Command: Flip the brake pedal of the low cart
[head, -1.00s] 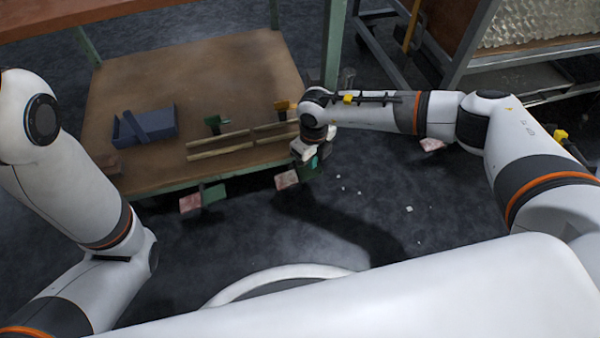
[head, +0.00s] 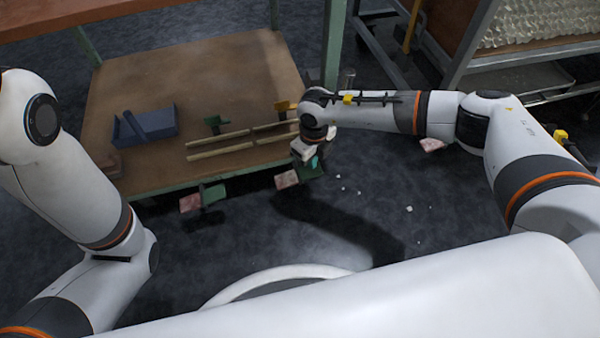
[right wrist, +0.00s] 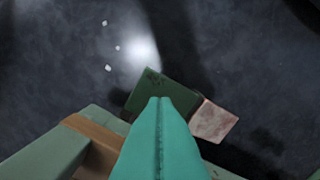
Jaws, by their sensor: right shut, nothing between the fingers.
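The low cart has a brown deck (head: 225,85) with a green frame and stands left of centre in the head view. At its front edge, a pinkish pedal pad (head: 287,179) sits beside a green plate (head: 309,171) near the right corner. A similar pad (head: 190,202) and green plate (head: 213,194) are further left. My right gripper (head: 315,162) is shut and empty, just above the right-hand green plate. In the right wrist view its teal fingers (right wrist: 160,100) overlap the green plate (right wrist: 150,85), with the pinkish pad (right wrist: 213,121) beside it; contact is unclear. My left gripper is out of view.
The deck carries a blue box (head: 145,125), pale rods (head: 218,146) and small green and orange pieces. A green post (head: 333,45) rises by its right corner. A grey-framed rack (head: 463,55) stands at the upper right. Small white bits (head: 409,209) lie on dark floor.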

